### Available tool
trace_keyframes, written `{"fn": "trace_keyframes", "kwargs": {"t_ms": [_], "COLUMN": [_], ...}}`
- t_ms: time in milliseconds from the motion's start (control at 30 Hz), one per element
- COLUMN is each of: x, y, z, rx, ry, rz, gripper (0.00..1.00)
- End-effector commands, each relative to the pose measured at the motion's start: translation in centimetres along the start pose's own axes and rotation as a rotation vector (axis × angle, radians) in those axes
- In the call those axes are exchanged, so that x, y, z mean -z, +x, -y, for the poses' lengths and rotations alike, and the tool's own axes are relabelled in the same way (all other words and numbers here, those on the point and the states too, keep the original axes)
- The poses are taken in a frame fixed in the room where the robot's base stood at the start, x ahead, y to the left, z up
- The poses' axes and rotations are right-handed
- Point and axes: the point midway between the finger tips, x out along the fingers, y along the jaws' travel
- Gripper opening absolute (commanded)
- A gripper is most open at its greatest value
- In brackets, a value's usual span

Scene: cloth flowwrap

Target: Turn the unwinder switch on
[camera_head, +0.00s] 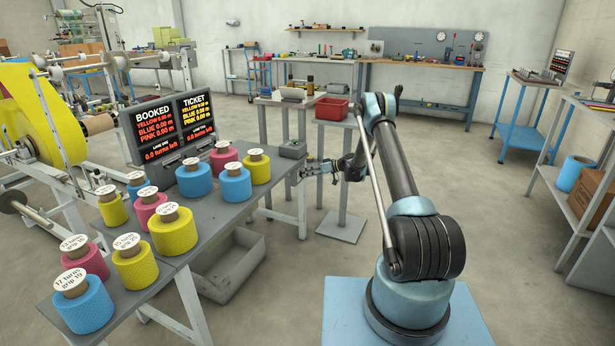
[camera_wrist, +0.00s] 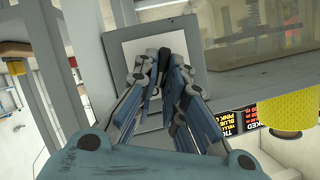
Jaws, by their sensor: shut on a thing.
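The unwinder switch appears in the wrist view as a dark lever (camera_wrist: 154,78) in front of a pale square plate (camera_wrist: 135,50) with a grey frame. My gripper (camera_wrist: 160,95) has its blue-grey fingers on both sides of the lever and is shut on it. The lever is too small to see there. I cannot tell whether the switch is on or off.
The grey table (camera_head: 222,212) holds several yellow, blue and pink rolls, with a yellow roll (camera_head: 256,167) nearest my gripper. A display board (camera_head: 170,129) stands behind them. A red bin (camera_head: 331,108) stands on a pedestal behind my arm.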

Motion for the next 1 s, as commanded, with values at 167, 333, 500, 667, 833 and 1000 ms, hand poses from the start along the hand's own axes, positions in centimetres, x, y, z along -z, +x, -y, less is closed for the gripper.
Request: {"fn": "trace_keyframes", "kwargs": {"t_ms": [167,333,500,667,833,1000], "x": [-0.01,-0.03,-0.06,-0.04,-0.01,0.01], "y": [-0.06,-0.08,-0.08,-0.1,-0.11,-0.12], "z": [-0.45,-0.63,-0.78,-0.84,-0.87,-0.9], "rx": [0.051,0.091,0.117,0.13,0.135,0.135], "ry": [0.131,0.228,0.294,0.327,0.34,0.341], "rz": [-0.002,-0.002,-0.003,-0.004,-0.004,-0.005], "gripper": [0.0,0.0,0.0,0.0,0.0,0.0]}}
